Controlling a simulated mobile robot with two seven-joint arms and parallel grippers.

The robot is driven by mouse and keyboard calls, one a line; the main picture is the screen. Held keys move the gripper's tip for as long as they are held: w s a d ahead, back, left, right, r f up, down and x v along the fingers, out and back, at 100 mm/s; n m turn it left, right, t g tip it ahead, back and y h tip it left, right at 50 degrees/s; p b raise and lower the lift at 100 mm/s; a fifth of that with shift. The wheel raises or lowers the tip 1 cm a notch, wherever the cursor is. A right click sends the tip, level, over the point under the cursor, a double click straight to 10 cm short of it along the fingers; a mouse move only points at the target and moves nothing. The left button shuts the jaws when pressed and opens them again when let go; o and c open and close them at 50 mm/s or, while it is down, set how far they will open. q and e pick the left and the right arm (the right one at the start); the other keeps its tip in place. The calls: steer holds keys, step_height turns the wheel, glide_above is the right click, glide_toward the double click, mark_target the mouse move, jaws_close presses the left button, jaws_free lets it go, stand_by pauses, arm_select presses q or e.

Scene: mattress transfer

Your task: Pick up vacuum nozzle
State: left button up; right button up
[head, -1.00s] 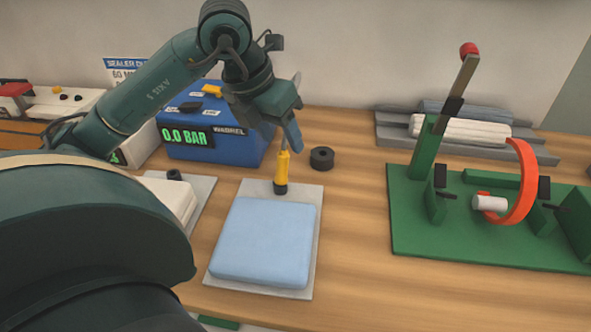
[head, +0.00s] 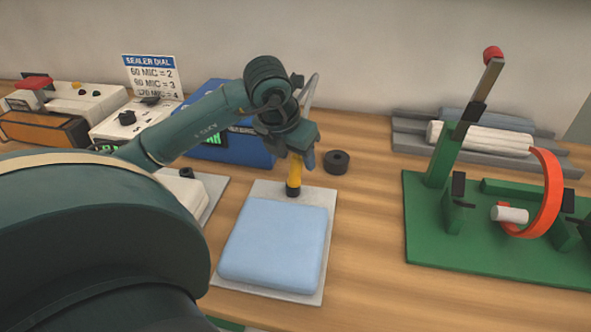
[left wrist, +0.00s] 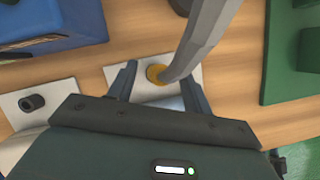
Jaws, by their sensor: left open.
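The vacuum nozzle (head: 294,176) is a yellow upright wand with a black foot, standing at the back edge of a grey plate by the light blue mattress (head: 275,243). A grey hose rises from its top. In the left wrist view the nozzle (left wrist: 156,74) shows from above as a yellow disc, with the hose crossing to its right. My left gripper (head: 297,160) is open, its fingers around the upper part of the nozzle in the head view. In the left wrist view the left gripper (left wrist: 158,88) has one finger on each side of it. My right gripper is out of view.
A blue pump box (head: 222,150) stands behind and left of the nozzle, partly hidden by my arm. A black ring (head: 337,162) lies just to the right. A green jig (head: 430,238) with a lever and red hoop fills the right. Bare wood lies between.

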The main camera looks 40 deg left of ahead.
arm_select(q)
steer(key=shift+x, duration=0.8)
steer(key=shift+c, duration=0.3)
jaws_close()
steer(key=shift+r, duration=0.15)
